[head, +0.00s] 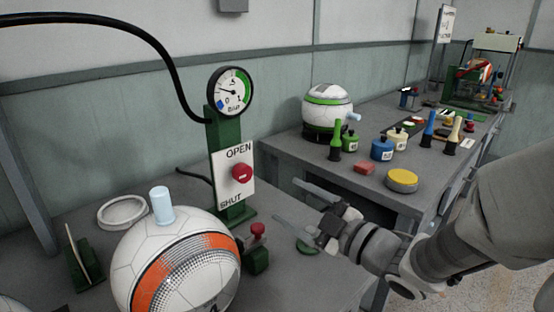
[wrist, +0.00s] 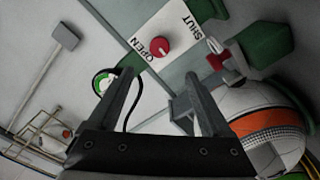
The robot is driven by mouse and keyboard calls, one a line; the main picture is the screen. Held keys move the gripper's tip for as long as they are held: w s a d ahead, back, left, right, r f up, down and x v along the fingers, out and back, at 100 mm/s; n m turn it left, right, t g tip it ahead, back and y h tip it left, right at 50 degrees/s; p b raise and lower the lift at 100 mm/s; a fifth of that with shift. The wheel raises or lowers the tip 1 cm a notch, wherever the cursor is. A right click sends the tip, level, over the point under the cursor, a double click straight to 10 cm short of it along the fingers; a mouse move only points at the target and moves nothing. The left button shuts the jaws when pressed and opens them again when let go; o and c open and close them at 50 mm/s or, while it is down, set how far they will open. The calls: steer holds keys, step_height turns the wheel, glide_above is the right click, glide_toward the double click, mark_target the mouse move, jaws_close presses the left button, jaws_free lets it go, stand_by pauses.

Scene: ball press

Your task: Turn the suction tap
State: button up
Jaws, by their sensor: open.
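The suction tap (head: 242,173) is a round red knob on a white plate (head: 232,192) marked OPEN at the top and SHUT at the bottom. The plate is fixed to a green post with a pressure gauge (head: 231,91) on top. The knob also shows in the wrist view (wrist: 159,46), beyond the fingertips and roughly between them. My gripper (head: 284,198) is open and empty, to the right of the knob and apart from it. Its two fingers show in the wrist view (wrist: 160,77). The knob's side away from the cameras is hidden.
A white and orange ball (head: 180,265) with a pale blue plug (head: 162,205) stands in front of the post. A smaller red knob on a green block (head: 257,232) sits below the plate. A second table (head: 290,148) at right holds several bottles and another ball (head: 327,104).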

mark_target(246, 175)
steer(key=p+x, duration=0.6)
steer(key=x, duration=0.8)
steer(key=shift+w+a+p, duration=0.1)
steer(key=shift+a+p, duration=0.05)
steer(key=shift+p, duration=0.15)
jaws_close()
